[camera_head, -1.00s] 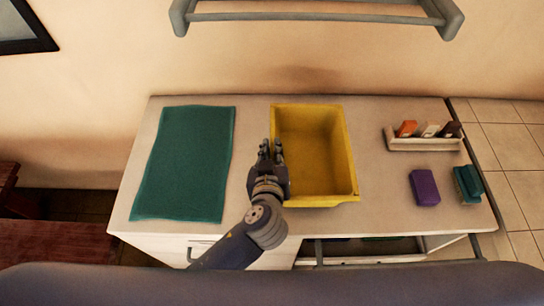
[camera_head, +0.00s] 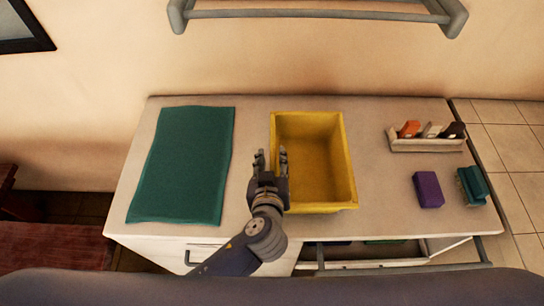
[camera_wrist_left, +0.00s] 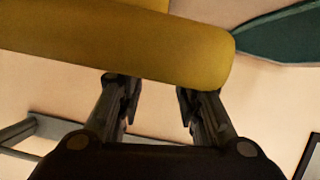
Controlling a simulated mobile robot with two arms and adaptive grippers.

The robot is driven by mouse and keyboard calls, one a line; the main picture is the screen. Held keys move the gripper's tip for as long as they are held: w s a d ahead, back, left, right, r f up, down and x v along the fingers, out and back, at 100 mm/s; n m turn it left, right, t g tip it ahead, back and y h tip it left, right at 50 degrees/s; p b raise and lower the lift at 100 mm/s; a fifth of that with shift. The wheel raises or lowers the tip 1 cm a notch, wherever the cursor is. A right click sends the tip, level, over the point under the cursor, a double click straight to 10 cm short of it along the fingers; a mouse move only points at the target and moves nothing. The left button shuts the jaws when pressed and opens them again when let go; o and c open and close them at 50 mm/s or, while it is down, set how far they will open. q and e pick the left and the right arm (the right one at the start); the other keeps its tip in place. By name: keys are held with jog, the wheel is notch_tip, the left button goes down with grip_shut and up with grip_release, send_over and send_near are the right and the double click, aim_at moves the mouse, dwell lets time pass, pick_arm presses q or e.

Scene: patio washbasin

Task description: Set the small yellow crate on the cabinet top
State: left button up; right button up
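The small yellow crate (camera_head: 350,165) is upright and empty on the pale cabinet top (camera_head: 380,190), between the green cloth and the soap tray. Its near end lies close to the cabinet's front edge. My left gripper (camera_head: 271,158) is at the crate's left wall, with its two fingers spread apart to either side of the rim as seen from above. In the left wrist view, the fingers (camera_wrist_left: 155,92) are open with a clear gap, and the crate's yellow wall (camera_wrist_left: 130,45) crosses just beyond the fingertips. Whether a finger touches the wall I cannot tell. My right gripper is not in view.
A green cloth (camera_head: 183,165) lies on the left. A tray (camera_head: 425,146) with several small bars, a purple block (camera_head: 428,189) and a green sponge (camera_head: 472,186) are on the right. A drawer (camera_head: 375,252) stands open below. A rail (camera_head: 320,14) is on the wall.

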pick_arm(q)
jog(key=p+v, duration=0.1)
jog(key=v, duration=1)
jog(key=shift+p, duration=0.3)
